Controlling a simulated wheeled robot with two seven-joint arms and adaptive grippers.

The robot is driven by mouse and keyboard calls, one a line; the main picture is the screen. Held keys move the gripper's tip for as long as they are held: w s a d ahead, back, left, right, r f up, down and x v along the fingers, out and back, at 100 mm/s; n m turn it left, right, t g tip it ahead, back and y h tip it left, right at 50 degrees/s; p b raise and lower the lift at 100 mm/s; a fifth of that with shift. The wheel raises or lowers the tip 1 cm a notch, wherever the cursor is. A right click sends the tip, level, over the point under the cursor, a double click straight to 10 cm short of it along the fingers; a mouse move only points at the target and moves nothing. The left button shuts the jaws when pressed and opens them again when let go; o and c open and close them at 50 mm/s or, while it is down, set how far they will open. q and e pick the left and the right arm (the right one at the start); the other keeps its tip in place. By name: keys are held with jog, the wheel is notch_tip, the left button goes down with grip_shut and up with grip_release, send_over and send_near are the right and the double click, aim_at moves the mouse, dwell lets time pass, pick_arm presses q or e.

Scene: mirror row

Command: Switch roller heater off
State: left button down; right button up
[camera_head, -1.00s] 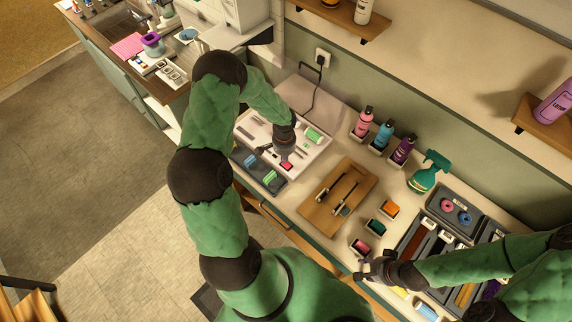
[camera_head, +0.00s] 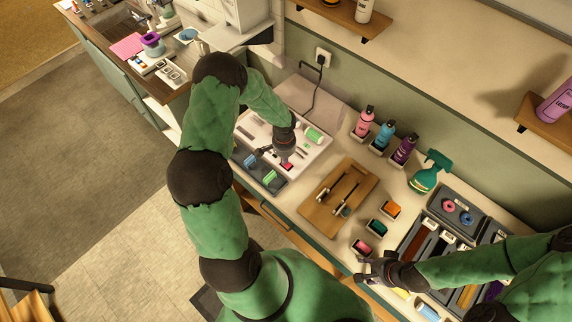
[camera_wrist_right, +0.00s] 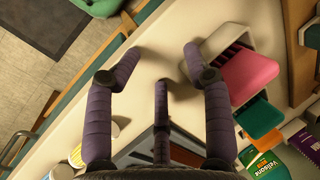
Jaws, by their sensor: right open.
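The roller heater (camera_head: 250,127) is a pale, flat unit on the counter, with a power cord leading to a wall outlet behind it. A green roller (camera_head: 313,136) lies on its right part. A small red switch (camera_head: 287,166) shows near its front edge. My left gripper (camera_head: 262,154) is low over the heater's front, just left of the red switch; its fingers are small and dark, so I cannot tell if they touch anything or how far apart they are. My right gripper (camera_head: 364,271) is open and empty at the counter's front edge; its spread fingers show in the right wrist view (camera_wrist_right: 158,60).
A dark tray (camera_head: 270,187) with blue and green rollers sits before the heater. A wooden board (camera_head: 322,212) with tools lies right of it. Bottles (camera_head: 364,121) stand behind. A box with a pink item (camera_head: 361,247) is close to my right gripper.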

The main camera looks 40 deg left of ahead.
pick_arm(q)
jog(key=shift+f, duration=0.2)
pick_arm(e)
jog(key=shift+s+a+f, duration=0.1)
jog(key=shift+s+f, duration=0.1)
jog(key=shift+f, duration=0.15)
pick_arm(q)
jog(key=shift+w+r+p, duration=0.1)
jog(key=shift+r+p, duration=0.35)
jog(key=shift+r, duration=0.3)
pick_arm(e)
jog(key=shift+r, duration=0.45)
pick_arm(q)
jog(key=shift+r+p, duration=1.65)
jog(key=shift+r, duration=1.2)
pick_arm(e)
jog(key=shift+w+r, duration=0.15)
jog(key=shift+r, duration=1.6)
pick_arm(q)
jog(key=shift+f, duration=0.1)
